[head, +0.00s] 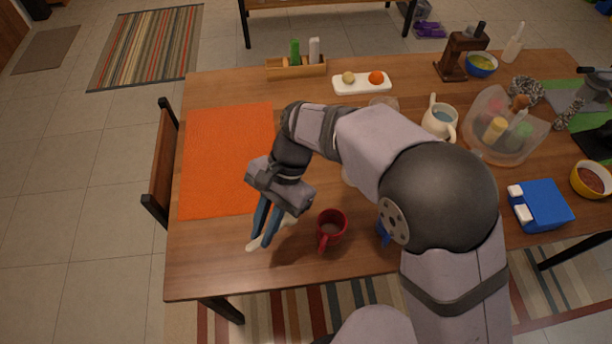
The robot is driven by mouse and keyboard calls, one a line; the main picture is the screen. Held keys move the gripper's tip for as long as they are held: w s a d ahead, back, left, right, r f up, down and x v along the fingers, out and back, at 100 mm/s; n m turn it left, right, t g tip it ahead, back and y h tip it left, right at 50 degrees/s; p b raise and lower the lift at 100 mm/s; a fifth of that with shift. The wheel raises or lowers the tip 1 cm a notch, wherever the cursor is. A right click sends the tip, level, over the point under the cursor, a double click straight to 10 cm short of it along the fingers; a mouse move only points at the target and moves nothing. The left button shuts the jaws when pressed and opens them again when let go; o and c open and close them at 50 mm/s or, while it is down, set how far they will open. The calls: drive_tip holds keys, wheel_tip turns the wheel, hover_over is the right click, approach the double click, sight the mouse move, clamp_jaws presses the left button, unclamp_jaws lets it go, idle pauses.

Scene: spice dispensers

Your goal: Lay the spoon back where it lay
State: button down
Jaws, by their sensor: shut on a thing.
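My gripper (263,238) is low over the front left of the wooden table, beside the orange placemat (228,140) and left of the red mug (332,226). Its blue fingers point down toward the tabletop. It is shut on a pale, thin thing, which I take to be the spoon (289,219). Most of the spoon is hidden by the fingers, and I cannot tell whether it touches the table.
A white tray (347,89) with two round items and a wooden rack (283,72) of bottles stand at the back. A cream pitcher (438,122), a clear bin (478,143) and a blue box (541,205) are to the right. Bare wood lies around my gripper.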

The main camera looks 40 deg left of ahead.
drive_tip(key=w+n, duration=0.1)
drive_tip(key=w, duration=0.1)
drive_tip(key=w+a+f+n+t, duration=0.1)
drive_tip(key=w, duration=0.2)
drive_tip(key=w+n+h, duration=0.1)
drive_tip(key=w, duration=0.2)
drive_tip(key=shift+w+a+f+t, duration=0.1)
drive_tip(key=shift+a+f+t, duration=0.15)
drive_tip(key=shift+f+t, duration=0.15)
drive_tip(key=w+a+r+n+t, duration=0.1)
drive_tip(key=w+n, duration=0.4)
drive_tip(key=w, duration=0.6)
drive_tip(key=r+t, duration=0.1)
drive_tip(key=t, duration=0.1)
drive_tip(key=shift+w+a+n+t+y, duration=0.15)
drive_tip(key=shift+a+n+t+y, duration=0.15)
drive_tip(key=shift+n+t, duration=0.1)
drive_tip(key=shift+f+t, duration=0.1)
drive_tip(key=shift+t, duration=0.2)
drive_tip(key=shift+f+p, duration=0.95)
drive_tip(key=shift+f, duration=4)
drive_tip(key=shift+f, duration=0.2)
